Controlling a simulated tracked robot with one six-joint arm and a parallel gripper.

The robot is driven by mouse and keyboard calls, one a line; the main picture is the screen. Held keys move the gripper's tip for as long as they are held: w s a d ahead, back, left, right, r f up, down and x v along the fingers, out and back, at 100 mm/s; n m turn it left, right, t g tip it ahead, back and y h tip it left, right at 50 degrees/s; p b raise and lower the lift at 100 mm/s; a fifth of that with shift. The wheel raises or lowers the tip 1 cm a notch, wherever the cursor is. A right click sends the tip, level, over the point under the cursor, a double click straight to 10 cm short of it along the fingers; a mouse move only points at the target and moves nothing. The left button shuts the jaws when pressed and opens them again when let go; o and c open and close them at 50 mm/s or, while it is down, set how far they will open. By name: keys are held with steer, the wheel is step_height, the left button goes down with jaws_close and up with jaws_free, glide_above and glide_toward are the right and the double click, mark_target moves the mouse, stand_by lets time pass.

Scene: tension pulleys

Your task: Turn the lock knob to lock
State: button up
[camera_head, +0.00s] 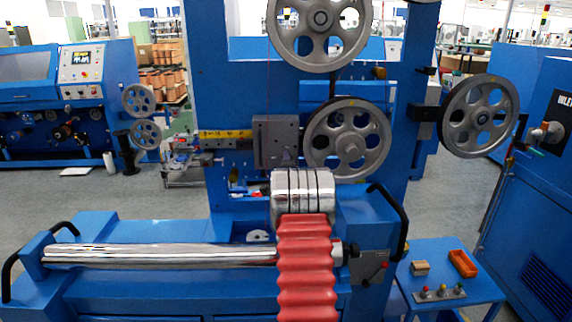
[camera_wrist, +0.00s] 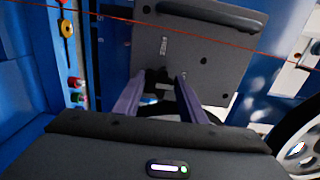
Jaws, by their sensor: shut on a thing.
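The lock knob (camera_wrist: 157,77) is a small dark piece at the lower edge of a grey plate (camera_wrist: 190,45) in the wrist view. My gripper (camera_wrist: 158,80) reaches up to it with two long purple-grey fingers, one on each side, and is shut on it. The fingertips and the knob are dark and partly hidden, so the knob's turn angle cannot be told. In the head view a grey block (camera_head: 268,141) sits on the blue frame beside a yellow scale strip (camera_head: 225,134). My arm hides the gripper and the knob there.
A thin red wire (camera_wrist: 120,18) crosses in front of the plate. Grey spoked pulleys (camera_head: 347,140) stand close to the right, with another (camera_head: 480,116) further right. A blue side table (camera_head: 450,296) holds an orange tray (camera_head: 463,262) and small levers.

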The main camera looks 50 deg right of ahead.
steer(key=shift+s+f, duration=0.1)
steer(key=shift+f, duration=0.2)
steer(key=o, duration=1)
steer(key=shift+r, duration=0.15)
steer(key=v, duration=1.3)
steer(key=shift+s+a, duration=0.2)
steer(key=shift+a, duration=0.05)
